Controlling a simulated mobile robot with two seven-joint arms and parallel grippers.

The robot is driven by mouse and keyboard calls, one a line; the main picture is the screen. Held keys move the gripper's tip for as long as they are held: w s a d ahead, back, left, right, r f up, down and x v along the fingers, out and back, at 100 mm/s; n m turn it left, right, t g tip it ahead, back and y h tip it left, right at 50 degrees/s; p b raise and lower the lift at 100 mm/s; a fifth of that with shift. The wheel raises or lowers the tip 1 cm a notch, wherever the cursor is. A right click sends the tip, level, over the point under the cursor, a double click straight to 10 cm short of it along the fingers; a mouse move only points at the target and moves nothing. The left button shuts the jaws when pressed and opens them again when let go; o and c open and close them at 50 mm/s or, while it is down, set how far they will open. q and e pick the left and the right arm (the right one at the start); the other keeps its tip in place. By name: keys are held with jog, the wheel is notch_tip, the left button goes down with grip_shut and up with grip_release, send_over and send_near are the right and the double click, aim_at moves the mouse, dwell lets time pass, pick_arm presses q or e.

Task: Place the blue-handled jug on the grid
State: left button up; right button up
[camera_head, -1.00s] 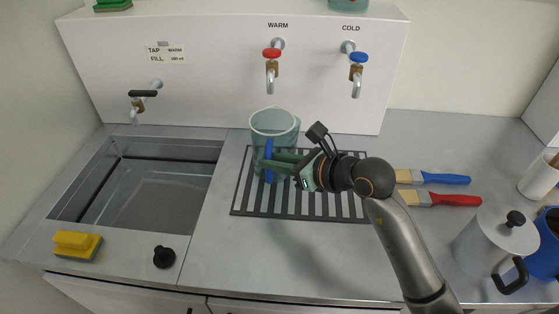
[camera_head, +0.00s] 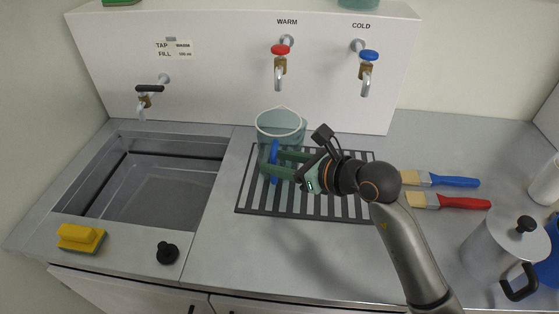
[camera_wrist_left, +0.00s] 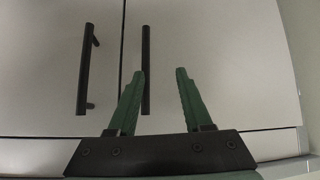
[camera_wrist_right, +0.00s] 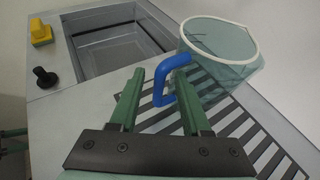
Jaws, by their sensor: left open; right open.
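The blue-handled jug (camera_head: 281,128) is see-through and bluish with a pale rim. It is at the far left part of the dark slatted grid (camera_head: 300,209), its blue handle facing my right gripper. In the right wrist view the jug (camera_wrist_right: 222,60) appears over the slats; its base contact is partly hard to see. My right gripper (camera_head: 276,164) is open, its green fingers on either side of the handle (camera_wrist_right: 166,82). Whether a finger touches the handle I cannot tell. My left gripper (camera_wrist_left: 158,75) is open and empty in front of cabinet doors.
The warm tap (camera_head: 280,67) and cold tap (camera_head: 367,72) are on the wall panel behind. A sink (camera_head: 145,188) lies left, with a yellow sponge (camera_head: 80,237) and black knob (camera_head: 167,252) in front.

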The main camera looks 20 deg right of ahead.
jog(key=shift+r, duration=0.1)
jog(key=shift+r, duration=0.2)
jog(key=p+v, duration=0.1)
jog(key=v, duration=1.1)
